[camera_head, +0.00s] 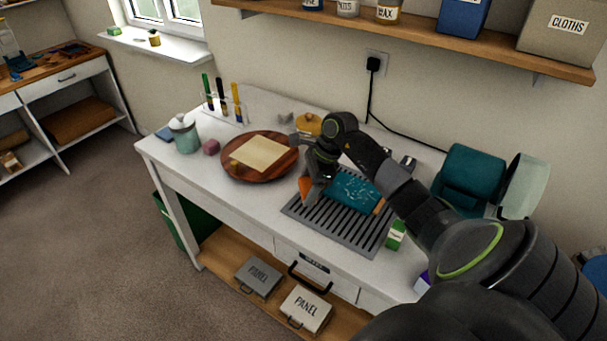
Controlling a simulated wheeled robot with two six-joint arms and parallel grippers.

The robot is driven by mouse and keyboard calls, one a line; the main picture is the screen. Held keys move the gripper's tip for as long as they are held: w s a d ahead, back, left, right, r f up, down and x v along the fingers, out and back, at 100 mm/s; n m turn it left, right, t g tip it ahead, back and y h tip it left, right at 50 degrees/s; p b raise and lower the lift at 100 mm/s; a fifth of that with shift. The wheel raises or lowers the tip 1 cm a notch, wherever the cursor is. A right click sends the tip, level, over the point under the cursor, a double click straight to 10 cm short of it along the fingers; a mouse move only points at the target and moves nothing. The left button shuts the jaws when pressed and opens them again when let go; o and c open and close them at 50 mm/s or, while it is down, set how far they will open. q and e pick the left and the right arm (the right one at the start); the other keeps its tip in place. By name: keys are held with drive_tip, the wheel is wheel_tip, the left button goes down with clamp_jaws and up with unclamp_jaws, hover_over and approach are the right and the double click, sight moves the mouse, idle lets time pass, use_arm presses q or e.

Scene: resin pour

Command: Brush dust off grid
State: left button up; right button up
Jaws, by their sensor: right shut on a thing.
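A grey slatted grid (332,225) lies on the white worktable. A teal board (350,190) with pale specks and a wooden edge rests on its back part. My right gripper (314,178) points down over the grid's back left corner, left of the board. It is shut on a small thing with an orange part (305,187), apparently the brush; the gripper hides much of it. I cannot tell whether it touches the grid. Dust on the slats is too small to make out. My left gripper is not in view.
A round wooden board (232,169) with a cream sheet (260,152) lies left of the grid. A teal jar (185,134) and a tube rack (225,108) stand farther left. A green-and-white box (396,235) and teal container (470,177) are to the right.

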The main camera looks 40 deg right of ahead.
drive_tip(key=shift+w+r+p, duration=0.2)
drive_tip(key=shift+r+p, duration=0.2)
drive_tip(key=shift+r, duration=0.85)
drive_tip(key=shift+s+r, duration=0.1)
drive_tip(key=shift+r, duration=0.6)
drive_tip(key=shift+f, duration=0.1)
